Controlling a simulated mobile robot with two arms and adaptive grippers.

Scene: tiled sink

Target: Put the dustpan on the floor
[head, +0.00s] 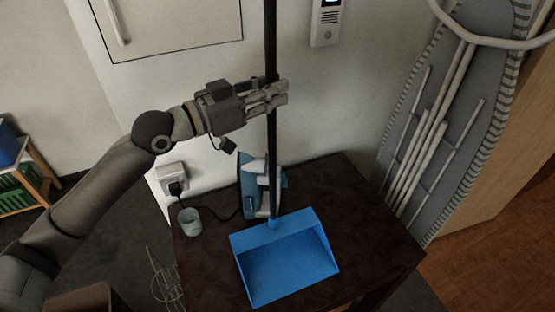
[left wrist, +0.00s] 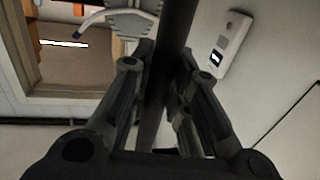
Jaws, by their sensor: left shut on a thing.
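The dustpan has a blue pan (head: 287,262) and a long dark upright handle (head: 271,150). In the head view the pan is over the dark table, its open side toward the front; I cannot tell whether it touches the tabletop. My left gripper (head: 277,95) is shut on the handle, well above the pan. In the left wrist view the dark handle (left wrist: 172,50) runs between the fingers of my left gripper (left wrist: 165,85). My right gripper is not in view.
An ironing board (head: 450,120) leans at the right. A wire whisk-like object (head: 165,278) is at the lower left. Wooden floor (head: 490,265) shows at the right.

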